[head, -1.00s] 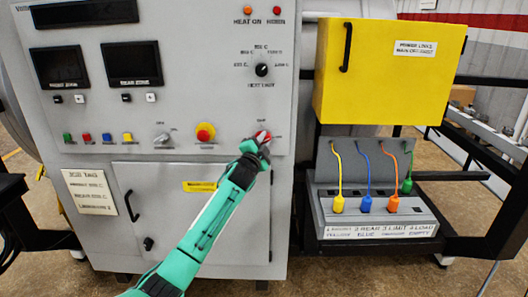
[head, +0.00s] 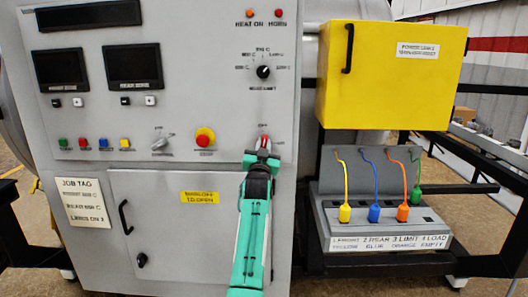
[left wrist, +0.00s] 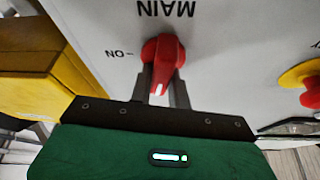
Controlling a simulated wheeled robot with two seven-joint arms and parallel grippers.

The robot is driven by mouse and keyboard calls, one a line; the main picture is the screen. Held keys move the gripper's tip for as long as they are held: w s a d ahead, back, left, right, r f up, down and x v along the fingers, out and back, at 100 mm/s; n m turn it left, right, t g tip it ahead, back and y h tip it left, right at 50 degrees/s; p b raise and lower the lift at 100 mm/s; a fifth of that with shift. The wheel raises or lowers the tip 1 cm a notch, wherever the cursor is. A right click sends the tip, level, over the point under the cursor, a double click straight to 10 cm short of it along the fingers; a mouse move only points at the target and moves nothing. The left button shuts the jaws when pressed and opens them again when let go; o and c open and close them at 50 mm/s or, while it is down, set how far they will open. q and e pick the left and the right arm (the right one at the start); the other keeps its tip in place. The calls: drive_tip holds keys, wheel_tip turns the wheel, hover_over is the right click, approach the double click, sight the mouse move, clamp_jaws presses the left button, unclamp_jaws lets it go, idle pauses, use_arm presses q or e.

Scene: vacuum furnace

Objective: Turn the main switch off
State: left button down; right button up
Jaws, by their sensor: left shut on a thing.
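The main switch (head: 263,144) is a red knob low on the right of the grey control panel. In the left wrist view the knob (left wrist: 163,60) sits between the two fingers of my left gripper (left wrist: 162,92), which is shut on it. That view is upside down. The knob's white mark points down in the picture, and the "ON" label (left wrist: 117,53) lies to the left of the knob. The "MAIN" label (left wrist: 166,8) is above it. In the head view my left gripper (head: 262,158) hides the knob's lower part. My right gripper is not in view.
A red-and-yellow button (head: 205,138) is left of the switch. A rotary selector (head: 263,72) is above it. A yellow box (head: 390,85) and a grey socket case (head: 330,222) with coloured plugs stand to the right. A cabinet door (head: 165,225) is below.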

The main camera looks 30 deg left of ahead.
use_arm(q)
drive_tip(key=shift+f+n+g+y+b, duration=0.1)
drive_tip(key=shift+n+g+y+b, duration=0.4)
drive_tip(key=shift+n, duration=1.1)
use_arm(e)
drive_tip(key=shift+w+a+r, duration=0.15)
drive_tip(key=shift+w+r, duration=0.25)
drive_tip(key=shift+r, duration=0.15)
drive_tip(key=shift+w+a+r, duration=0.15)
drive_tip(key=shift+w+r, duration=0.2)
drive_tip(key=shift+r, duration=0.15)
use_arm(q)
drive_tip(key=shift+y, duration=0.3)
drive_tip(key=c, duration=1.3)
unclamp_jaws()
drive_tip(key=b+v, duration=0.1)
drive_tip(key=v, duration=1.3)
drive_tip(key=shift+a, duration=0.1)
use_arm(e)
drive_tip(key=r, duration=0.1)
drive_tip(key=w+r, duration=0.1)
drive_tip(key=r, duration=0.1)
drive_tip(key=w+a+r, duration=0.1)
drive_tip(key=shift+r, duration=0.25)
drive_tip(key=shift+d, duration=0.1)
